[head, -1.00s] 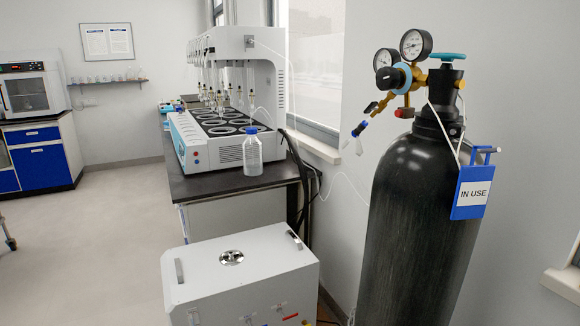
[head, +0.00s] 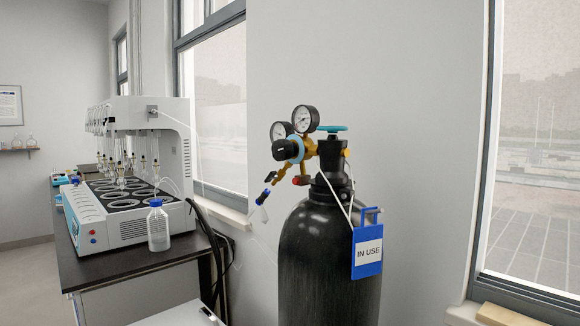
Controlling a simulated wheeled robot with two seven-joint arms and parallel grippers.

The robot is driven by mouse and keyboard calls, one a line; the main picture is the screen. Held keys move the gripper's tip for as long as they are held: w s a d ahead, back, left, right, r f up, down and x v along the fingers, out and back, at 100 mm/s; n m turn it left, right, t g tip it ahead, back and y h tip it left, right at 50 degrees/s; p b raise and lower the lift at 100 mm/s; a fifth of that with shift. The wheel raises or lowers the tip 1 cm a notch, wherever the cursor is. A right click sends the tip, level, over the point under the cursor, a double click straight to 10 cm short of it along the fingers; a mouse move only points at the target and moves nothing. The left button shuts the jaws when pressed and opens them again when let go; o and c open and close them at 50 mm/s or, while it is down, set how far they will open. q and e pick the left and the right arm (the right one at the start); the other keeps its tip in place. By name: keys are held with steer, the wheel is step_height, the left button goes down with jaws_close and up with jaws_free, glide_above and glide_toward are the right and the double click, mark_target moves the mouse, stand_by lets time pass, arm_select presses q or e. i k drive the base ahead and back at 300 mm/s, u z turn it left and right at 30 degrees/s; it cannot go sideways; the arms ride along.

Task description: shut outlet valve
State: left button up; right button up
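A tall black gas cylinder (head: 325,255) stands upright against the wall, a little right of the middle in the head view. On its top is a teal handwheel (head: 332,128). A brass regulator (head: 308,148) with two round gauges (head: 305,119) and a black knob with a blue ring (head: 287,149) is fixed to its left side. Whether the valve is open is too small to tell. Neither of my grippers is in view.
A blue "IN USE" tag (head: 367,250) hangs on the cylinder's right. A dark bench (head: 120,262) at left holds a white multi-position distiller (head: 170,140) and a blue-capped bottle (head: 158,228). The corner of a white cabinet (head: 180,316) shows at the bottom. Black cables (head: 222,260) hang between bench and cylinder.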

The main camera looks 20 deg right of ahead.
mark_target(273, 175)
steer(key=u, duration=1.95)
steer(key=i, duration=0.8)
steer(key=z, duration=1.9)
